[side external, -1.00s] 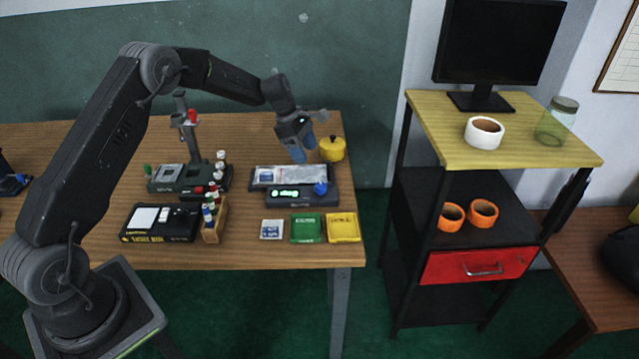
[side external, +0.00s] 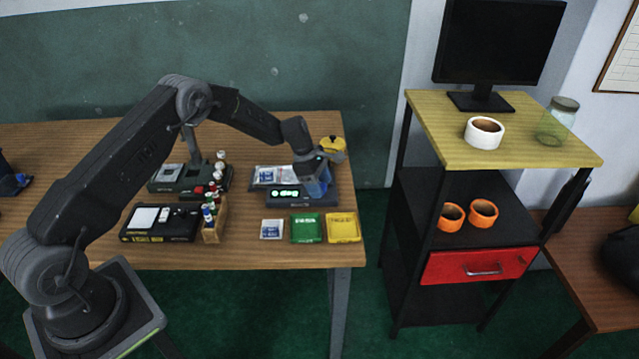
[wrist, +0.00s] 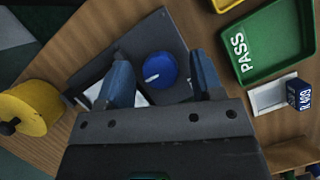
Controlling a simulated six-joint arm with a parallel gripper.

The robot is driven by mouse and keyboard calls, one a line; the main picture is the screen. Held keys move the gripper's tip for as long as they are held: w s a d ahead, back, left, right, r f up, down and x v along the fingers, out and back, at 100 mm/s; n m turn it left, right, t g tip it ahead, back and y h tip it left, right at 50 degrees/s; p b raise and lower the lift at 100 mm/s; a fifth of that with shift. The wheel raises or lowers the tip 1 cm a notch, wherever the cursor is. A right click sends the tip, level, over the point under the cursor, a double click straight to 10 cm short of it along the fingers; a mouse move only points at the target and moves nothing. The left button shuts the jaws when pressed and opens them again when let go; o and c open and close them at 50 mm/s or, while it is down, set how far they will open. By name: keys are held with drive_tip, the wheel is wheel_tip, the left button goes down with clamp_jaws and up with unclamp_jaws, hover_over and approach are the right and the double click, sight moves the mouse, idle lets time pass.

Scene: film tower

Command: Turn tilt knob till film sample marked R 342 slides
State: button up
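The tilt device (side external: 275,198) stands on the wooden table with a green readout that seems to read 0 deg. Its blue tilt knob (wrist: 160,70) has a white mark and shows between my fingers in the wrist view; in the side view it is hidden behind my gripper. My gripper (side external: 318,190) is low over the device's right end. In the wrist view my gripper (wrist: 162,80) is open, one finger on each side of the knob, with gaps visible. A film sample with a blue and white block (side external: 266,176) lies on the device's plate; its marking is unreadable here.
A green PASS tray (wrist: 270,50) and a yellow tray (side external: 343,227) sit in front. A blue block marked like R 409 (wrist: 298,92) stands beside the PASS tray. A yellow knobbed pot (side external: 332,144) is behind my gripper. A vial rack (side external: 215,220) stands left.

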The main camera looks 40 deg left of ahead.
drive_tip(key=c, duration=0.9)
drive_tip(key=shift+m, duration=0.3)
drive_tip(key=m+g, duration=0.2)
drive_tip(key=m, duration=0.3)
drive_tip(key=shift+w, duration=0.1)
drive_tip(key=m+g, duration=0.1)
drive_tip(key=m, duration=0.2)
drive_tip(key=m+g, duration=0.1)
drive_tip(key=m, duration=0.2)
drive_tip(key=shift+g+y, duration=0.3)
drive_tip(key=shift+m, duration=0.4)
drive_tip(key=o, duration=0.9)
